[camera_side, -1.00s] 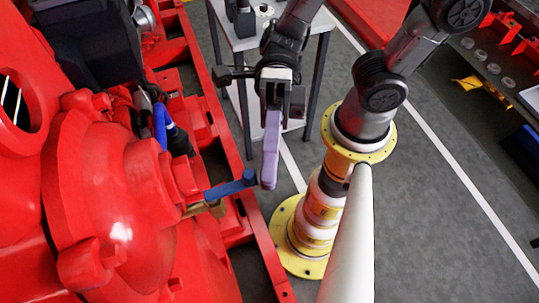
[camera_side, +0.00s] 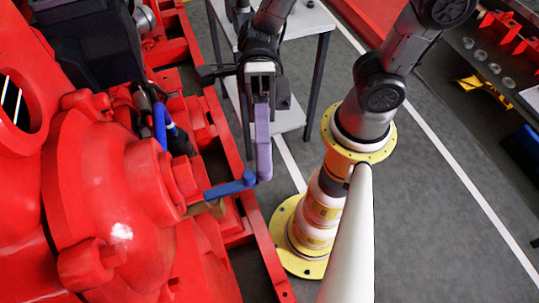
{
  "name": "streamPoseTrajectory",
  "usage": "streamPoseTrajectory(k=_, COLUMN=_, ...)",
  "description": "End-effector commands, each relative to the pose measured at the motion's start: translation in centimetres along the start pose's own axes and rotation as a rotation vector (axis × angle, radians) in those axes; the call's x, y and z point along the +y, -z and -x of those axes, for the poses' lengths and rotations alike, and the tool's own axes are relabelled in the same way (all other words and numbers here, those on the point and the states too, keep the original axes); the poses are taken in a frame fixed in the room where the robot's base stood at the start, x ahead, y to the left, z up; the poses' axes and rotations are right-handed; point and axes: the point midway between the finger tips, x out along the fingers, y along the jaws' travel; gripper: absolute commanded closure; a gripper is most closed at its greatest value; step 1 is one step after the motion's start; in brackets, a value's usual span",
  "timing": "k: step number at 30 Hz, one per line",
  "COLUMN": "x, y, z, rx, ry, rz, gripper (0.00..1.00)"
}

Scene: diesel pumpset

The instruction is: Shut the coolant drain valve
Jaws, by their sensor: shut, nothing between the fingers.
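The coolant drain valve shows as a blue lever handle (camera_side: 229,187) on a brass-coloured body (camera_side: 197,209) at the side of the red engine. The handle points right, away from the engine, and ends in a raised rounded tip. My gripper (camera_side: 264,176) has pale purple fingers pointing down. They are shut with nothing between them. The fingertips are right beside the handle's outer end; I cannot tell whether they touch it. The valve's body is partly hidden by the engine and handle.
The red engine (camera_side: 110,200) fills the left side. Another blue lever (camera_side: 160,125) stands among dark fittings above the valve. A red base rail (camera_side: 258,235) runs below. A small grey table (camera_side: 300,22) is behind my gripper. Open floor (camera_side: 440,220) lies to the right.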

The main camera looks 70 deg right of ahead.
Motion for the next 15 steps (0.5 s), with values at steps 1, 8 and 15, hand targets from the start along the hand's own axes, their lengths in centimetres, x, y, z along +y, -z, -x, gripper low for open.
streamPoseTrajectory(k=1, x=-0.01, y=-0.07, z=0.09, rx=-0.001, ry=0.0, rz=-0.001, gripper=1.0)
streamPoseTrajectory(k=8, x=0.0, y=-0.38, z=0.46, rx=-0.002, ry=0.0, rz=0.0, gripper=1.0)
streamPoseTrajectory(k=15, x=0.0, y=-0.95, z=1.03, rx=-0.006, ry=0.001, rz=0.001, gripper=1.0)
